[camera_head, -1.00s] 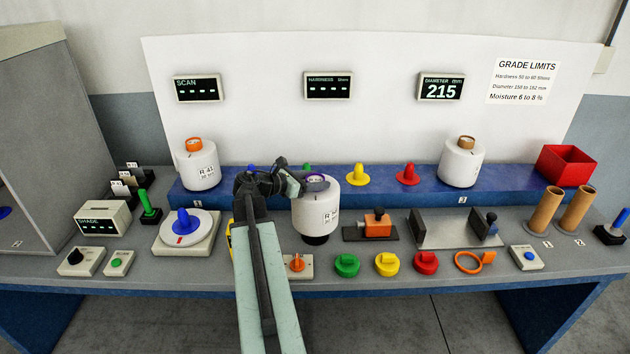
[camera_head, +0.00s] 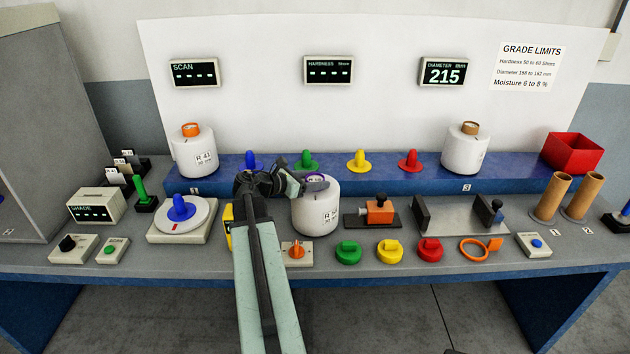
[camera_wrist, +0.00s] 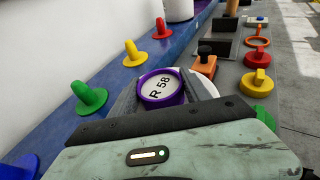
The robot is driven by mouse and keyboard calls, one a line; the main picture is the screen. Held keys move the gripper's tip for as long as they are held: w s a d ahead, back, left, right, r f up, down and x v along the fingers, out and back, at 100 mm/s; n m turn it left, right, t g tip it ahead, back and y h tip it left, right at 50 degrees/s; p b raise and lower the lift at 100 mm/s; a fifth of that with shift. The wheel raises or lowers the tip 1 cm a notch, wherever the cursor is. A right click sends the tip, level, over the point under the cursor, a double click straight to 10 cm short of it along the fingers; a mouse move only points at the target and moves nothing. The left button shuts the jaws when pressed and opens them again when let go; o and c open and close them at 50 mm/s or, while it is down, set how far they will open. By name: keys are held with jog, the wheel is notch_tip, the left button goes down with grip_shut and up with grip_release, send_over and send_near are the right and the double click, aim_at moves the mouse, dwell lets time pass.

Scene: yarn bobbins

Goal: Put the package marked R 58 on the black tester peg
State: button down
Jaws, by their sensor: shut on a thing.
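The white package marked R 58 (camera_head: 316,211) has a purple-rimmed core and stands upright low at the middle of the bench. My gripper (camera_head: 303,186) is shut on the top of this package, at its purple core. In the wrist view, the purple core with "R 58" on its label (camera_wrist: 160,89) sits at the jaws of my gripper (camera_wrist: 160,108). The black tester peg is not visible now; the package covers the spot where a dark round base showed before. I cannot tell whether the package touches the bench.
A white package marked R 41 (camera_head: 195,152) and another white package (camera_head: 464,152) stand on the blue shelf (camera_head: 330,181). An orange-black clamp (camera_head: 379,210) is just right of the held package. A selector with an orange knob (camera_head: 297,252) is in front. Green, yellow and red knobs line the front.

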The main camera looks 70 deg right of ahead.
jog(key=shift+f, duration=0.2)
dwell(0.5)
jog(key=shift+c, duration=2.1)
grip_release()
jog(key=shift+a, duration=0.1)
jog(key=p+v, duration=0.1)
jog(key=v, duration=0.6)
jog(key=shift+w+a+r+p, duration=0.15)
jog(key=shift+w+a+p, duration=0.1)
jog(key=shift+p, duration=0.15)
jog(key=shift+s, duration=0.1)
